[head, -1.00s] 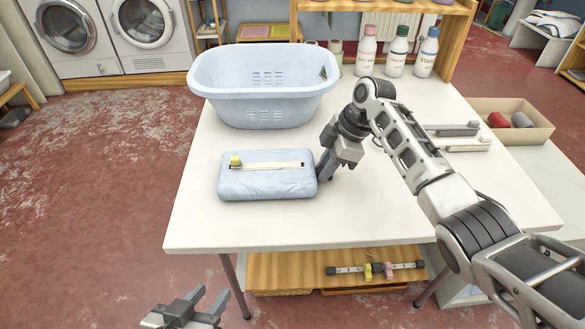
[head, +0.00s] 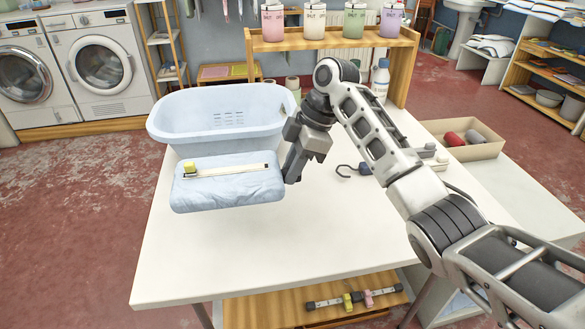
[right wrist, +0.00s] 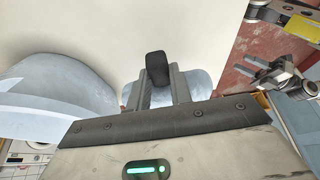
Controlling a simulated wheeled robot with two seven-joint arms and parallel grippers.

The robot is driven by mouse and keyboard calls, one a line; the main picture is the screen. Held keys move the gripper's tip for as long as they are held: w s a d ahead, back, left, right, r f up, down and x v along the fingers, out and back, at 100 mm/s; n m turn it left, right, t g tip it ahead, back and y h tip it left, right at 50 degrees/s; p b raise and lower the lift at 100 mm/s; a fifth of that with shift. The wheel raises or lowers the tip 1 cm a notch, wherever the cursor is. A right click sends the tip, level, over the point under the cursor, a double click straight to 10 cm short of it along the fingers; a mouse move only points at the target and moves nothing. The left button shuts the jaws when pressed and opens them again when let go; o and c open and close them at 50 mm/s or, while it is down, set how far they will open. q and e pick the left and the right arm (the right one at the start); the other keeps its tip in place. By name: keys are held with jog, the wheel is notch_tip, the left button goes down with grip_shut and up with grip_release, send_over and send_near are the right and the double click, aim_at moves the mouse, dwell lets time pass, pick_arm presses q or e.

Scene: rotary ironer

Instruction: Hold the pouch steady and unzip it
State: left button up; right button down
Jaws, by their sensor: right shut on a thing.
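The pale blue pouch (head: 228,190) is held a little above the white table, in front of the basket. A light zipper strip (head: 232,171) runs along its top, with the yellow slider (head: 190,168) at the left end. My right gripper (head: 291,176) is shut on the pouch's right end. In the right wrist view a dark tab (right wrist: 157,68) sits between its fingers, with part of the pouch (right wrist: 198,84) behind. My left gripper (right wrist: 250,74) shows at the right of the right wrist view, open, empty and apart from the pouch. It is outside the head view.
A blue laundry basket (head: 222,112) stands just behind the pouch. A hook-like tool (head: 350,170) and a cardboard box with rolls (head: 478,148) lie to the right. Bottles stand on a shelf behind. The table's front (head: 190,265) is clear.

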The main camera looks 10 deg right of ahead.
send_over(286, 215)
jog(key=d, duration=0.2)
jog(key=f, duration=0.7)
jog(key=shift+a, duration=0.25)
jog(key=shift+f, duration=0.15)
jog(key=shift+f, duration=1.35)
jog(key=c, duration=1.5)
grip_release()
jog(key=shift+o, duration=0.2)
jog(key=shift+r+p, duration=0.3)
jog(key=shift+p, duration=0.25)
